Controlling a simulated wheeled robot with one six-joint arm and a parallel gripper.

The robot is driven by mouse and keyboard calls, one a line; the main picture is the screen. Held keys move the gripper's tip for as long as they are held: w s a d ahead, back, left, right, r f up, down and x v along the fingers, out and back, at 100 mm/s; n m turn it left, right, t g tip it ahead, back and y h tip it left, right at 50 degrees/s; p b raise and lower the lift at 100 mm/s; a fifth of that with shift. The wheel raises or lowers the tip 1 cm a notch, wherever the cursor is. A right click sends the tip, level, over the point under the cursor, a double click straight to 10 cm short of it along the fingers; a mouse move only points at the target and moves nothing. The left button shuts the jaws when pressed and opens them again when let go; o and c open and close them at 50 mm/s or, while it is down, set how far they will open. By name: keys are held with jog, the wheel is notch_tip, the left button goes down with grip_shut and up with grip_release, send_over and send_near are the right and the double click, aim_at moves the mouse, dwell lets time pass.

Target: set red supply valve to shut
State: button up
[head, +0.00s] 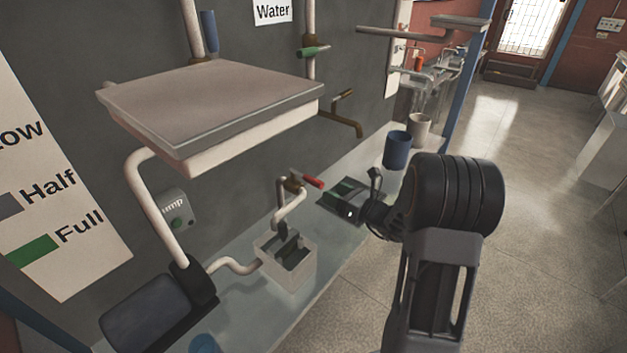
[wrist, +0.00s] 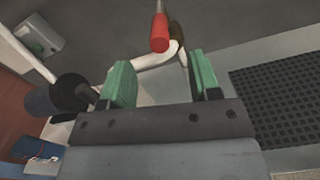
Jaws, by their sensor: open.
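The red valve handle (head: 312,181) sits on a brass fitting on a white pipe (head: 289,205), above the bench and close to the grey wall. It also shows in the wrist view (wrist: 159,33), at the top centre, beyond the fingertips. My gripper (wrist: 162,78) is open, with its two green-padded fingers apart and nothing between them. The red handle appears ahead of the gap and apart from the fingers.
A white tank (head: 288,262) stands below the pipe. A large pale slab (head: 205,105) overhangs at upper left. A green-handled valve (head: 314,51) and a brass tap (head: 343,122) are on the wall. Blue (head: 397,150) and beige (head: 419,129) cups stand behind my arm. A dark grate (wrist: 275,100) lies at right.

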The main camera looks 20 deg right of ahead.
aim_at(313, 182)
jog(key=p+x, duration=0.1)
jog(key=x, duration=0.7)
jog(key=shift+w+a+p, duration=0.1)
jog(key=shift+w+p, duration=0.05)
jog(key=shift+p, duration=0.2)
jog(key=shift+c, duration=0.4)
grip_shut()
